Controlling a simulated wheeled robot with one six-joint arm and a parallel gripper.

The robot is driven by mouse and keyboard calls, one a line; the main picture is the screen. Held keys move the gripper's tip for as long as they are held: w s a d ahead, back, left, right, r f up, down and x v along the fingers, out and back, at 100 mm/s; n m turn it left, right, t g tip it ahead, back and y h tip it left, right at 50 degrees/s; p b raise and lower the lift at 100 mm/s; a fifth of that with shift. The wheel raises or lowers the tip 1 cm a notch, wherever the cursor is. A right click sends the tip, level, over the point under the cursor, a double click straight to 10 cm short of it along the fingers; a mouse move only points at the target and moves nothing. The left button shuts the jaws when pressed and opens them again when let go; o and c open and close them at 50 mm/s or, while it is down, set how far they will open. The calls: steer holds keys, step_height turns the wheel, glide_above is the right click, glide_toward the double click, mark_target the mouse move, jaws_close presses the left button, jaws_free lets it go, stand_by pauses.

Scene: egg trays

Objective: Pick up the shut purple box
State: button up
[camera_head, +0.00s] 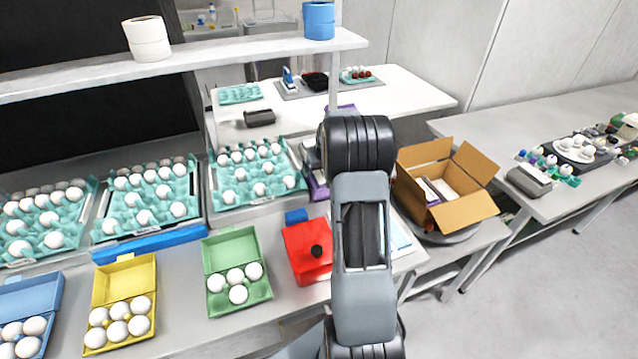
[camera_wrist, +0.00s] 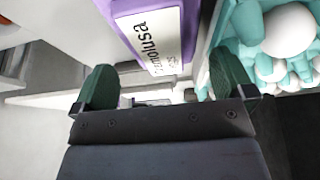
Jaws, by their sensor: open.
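A purple box with a white label (camera_wrist: 150,42) fills the upper middle of the wrist view. Its lettering reads partly "molusa". My gripper (camera_wrist: 166,84) is open, with one dark green fingertip on each side of the picture. The box lies ahead of the gap between the fingers, and neither finger is visibly closed on it. In the head view my arm covers the gripper. Purple box edges (camera_head: 318,187) show just left of my arm, beside the egg trays, mostly hidden.
A teal tray of white eggs (camera_head: 275,196) stands left of the purple edges, and eggs show close to the right finger in the wrist view. A red box (camera_head: 301,262) is in front. An open cardboard box (camera_head: 468,211) stands to the right. A shelf (camera_head: 220,52) runs above.

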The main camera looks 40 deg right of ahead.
mark_target(320, 172)
steer(key=shift+b+x, duration=0.4)
steer(key=shift+x, duration=1.55)
steer(key=shift+f+b, duration=0.2)
steer(key=shift+b, duration=0.2)
steer(key=c, duration=0.4)
